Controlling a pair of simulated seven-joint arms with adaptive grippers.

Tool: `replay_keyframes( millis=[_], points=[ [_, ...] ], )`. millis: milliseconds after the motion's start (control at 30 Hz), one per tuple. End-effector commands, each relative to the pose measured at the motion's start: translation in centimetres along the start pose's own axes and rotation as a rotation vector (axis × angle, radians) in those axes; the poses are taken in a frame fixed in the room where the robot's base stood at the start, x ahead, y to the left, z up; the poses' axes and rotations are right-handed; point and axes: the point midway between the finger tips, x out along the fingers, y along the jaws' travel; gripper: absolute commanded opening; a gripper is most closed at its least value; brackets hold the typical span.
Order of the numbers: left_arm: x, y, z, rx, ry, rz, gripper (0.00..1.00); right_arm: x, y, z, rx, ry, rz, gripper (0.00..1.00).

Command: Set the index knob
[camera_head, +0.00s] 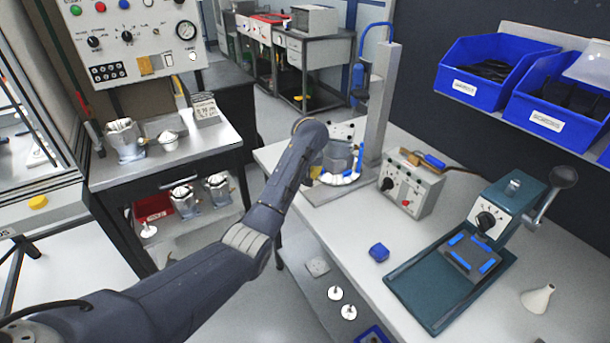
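A black knob (486,221) with a pale pointer mark sits on the front of the teal machine (499,209) at the right. It is the likeliest index knob; no readable label confirms this, and its exact setting is too small to read. My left arm reaches from the lower left to the column stand at the back of the bench. Its wrist is beside a grey rounded body with a whitish lower part (340,176). I cannot make out the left fingers there or whether they hold anything. The knob is well to the right of this wrist. My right gripper is out of view.
The machine has a ball-ended lever (545,200) and blue pads on its base. Blue bins (497,73) hang above. Bare bench lies around the block.

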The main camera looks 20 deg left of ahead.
Motion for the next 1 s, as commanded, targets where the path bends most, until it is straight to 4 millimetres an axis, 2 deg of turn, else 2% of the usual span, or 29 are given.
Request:
replay_keyframes(
  millis=[200,233,400,433,767,1000],
  points=[
    [0.1,0.0,0.1,0.001,-0.002,-0.001,0.00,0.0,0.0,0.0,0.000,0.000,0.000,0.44],
    [0.1,0.0,0.1,0.001,-0.002,-0.001,0.13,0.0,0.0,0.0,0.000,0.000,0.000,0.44],
    [0.1,0.0,0.0,0.001,-0.001,0.000,0.32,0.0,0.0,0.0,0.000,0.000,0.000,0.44],
    [0.1,0.0,0.0,0.001,-0.001,0.000,0.34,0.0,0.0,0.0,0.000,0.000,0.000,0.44],
    [-0.5,0.1,0.0,0.001,0.000,0.002,0.34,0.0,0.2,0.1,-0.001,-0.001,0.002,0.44],
    [-3.8,0.3,0.0,0.000,0.001,0.007,0.34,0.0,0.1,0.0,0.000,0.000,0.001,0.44]
  ],
)
